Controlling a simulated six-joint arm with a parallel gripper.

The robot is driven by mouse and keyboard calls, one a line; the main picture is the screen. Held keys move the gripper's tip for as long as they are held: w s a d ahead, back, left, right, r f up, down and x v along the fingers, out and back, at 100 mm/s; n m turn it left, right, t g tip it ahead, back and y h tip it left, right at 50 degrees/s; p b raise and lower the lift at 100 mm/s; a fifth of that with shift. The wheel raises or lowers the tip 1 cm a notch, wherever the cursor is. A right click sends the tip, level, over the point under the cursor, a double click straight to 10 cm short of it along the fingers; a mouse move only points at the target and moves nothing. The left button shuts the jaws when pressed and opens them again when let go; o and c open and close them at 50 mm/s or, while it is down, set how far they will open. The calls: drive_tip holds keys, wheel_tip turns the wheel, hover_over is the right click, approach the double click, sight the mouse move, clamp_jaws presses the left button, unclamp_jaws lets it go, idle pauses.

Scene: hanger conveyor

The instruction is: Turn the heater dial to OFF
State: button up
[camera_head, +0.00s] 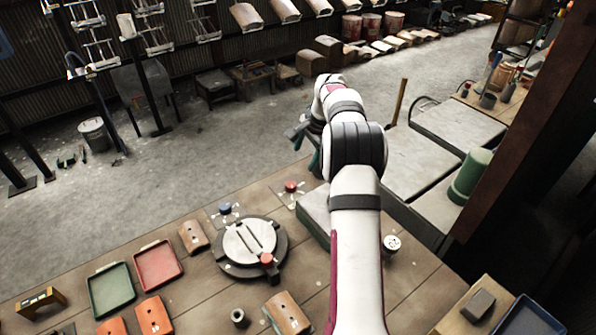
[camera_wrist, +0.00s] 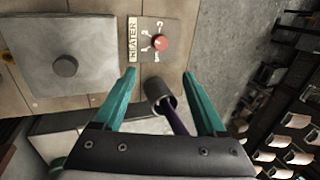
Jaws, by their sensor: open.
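The heater dial (camera_wrist: 159,43) is a round red knob on a pale plate labelled HEATER, with marks around it, in the wrist view. Its pointer setting is too small to read. In the head view, a red dial (camera_head: 291,187) sits on a pale plate at the bench's far edge. My gripper (camera_wrist: 159,73) is open, its two teal fingers spread. The dial lies just beyond the fingertips in the wrist view, without visible contact. In the head view my gripper (camera_head: 306,150) is partly hidden by my arm, beyond the red dial.
A dark cylinder (camera_wrist: 158,89) with a purple rod shows between the fingers; I cannot tell its distance. A grey plate (camera_wrist: 42,40) with a dark knob is left of the dial. In the head view, a blue dial (camera_head: 225,208) and round press (camera_head: 250,243) stand nearby.

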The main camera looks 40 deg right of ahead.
drive_tip(key=a+n+h, duration=0.1)
drive_tip(key=a+n, duration=0.1)
drive_tip(key=n, duration=1.2)
approach(291, 184)
drive_tip(key=shift+t+h, duration=0.3)
drive_tip(key=x, duration=0.8)
drive_tip(key=shift+s+a+f, duration=0.2)
drive_tip(key=shift+a+f, duration=0.1)
drive_tip(key=shift+f, duration=0.05)
clamp_jaws()
